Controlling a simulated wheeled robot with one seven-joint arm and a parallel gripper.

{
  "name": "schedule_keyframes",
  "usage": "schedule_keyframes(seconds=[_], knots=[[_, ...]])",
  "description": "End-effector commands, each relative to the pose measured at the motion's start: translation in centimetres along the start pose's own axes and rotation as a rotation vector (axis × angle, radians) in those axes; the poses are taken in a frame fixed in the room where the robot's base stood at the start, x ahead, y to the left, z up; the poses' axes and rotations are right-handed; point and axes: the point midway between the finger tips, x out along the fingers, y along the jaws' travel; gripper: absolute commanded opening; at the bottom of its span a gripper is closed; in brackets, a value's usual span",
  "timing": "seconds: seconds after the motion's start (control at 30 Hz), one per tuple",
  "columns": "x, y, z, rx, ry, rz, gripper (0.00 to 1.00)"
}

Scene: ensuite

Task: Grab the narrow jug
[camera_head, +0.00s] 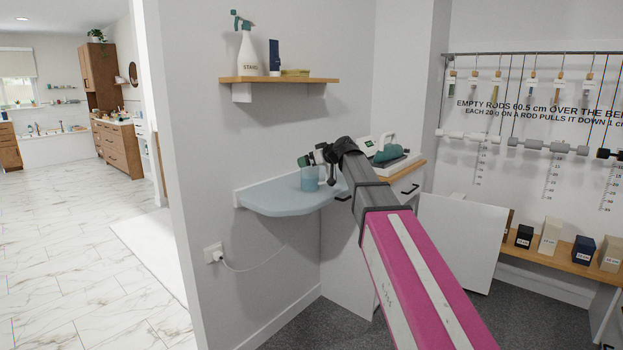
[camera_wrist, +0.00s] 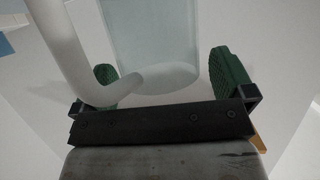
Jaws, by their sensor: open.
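The narrow jug (camera_head: 310,179) is a pale blue, see-through vessel on the light blue rounded shelf (camera_head: 278,203). In the wrist view its clear body (camera_wrist: 155,38) shows ahead of my gripper, with a thick white handle (camera_wrist: 68,50) curving down on the left. My gripper (camera_head: 312,158) is at the jug in the head view. In the wrist view its two green finger pads (camera_wrist: 168,80) stand apart, with the jug's lower body showing between them. The handle's lower end passes in front of the left pad. I cannot tell whether either pad touches the jug.
A wooden shelf (camera_head: 280,80) above holds a spray bottle (camera_head: 247,52) and a dark blue tube (camera_head: 274,58). A scale-like device (camera_head: 392,160) stands on the cabinet to the right. A cord runs from the wall socket (camera_head: 213,253) below the blue shelf. Floor is clear at left.

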Motion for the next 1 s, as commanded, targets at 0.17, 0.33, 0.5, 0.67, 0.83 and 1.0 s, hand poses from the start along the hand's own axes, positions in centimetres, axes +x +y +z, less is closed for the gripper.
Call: schedule_keyframes(seconds=[0.17,0.33,0.5,0.67,0.83,1.0], knots=[[0.0,0.0,0.0,0.000,0.000,0.000,0.61],[-0.1,0.0,0.0,0.000,0.000,0.000,0.24],[-0.1,0.0,0.0,0.000,0.000,0.000,0.24],[-0.1,0.0,-0.2,0.000,0.000,0.000,0.24],[-0.3,0.0,-0.7,-0.001,0.000,0.000,0.24],[-0.7,0.0,-1.8,0.000,0.000,0.000,0.24]])
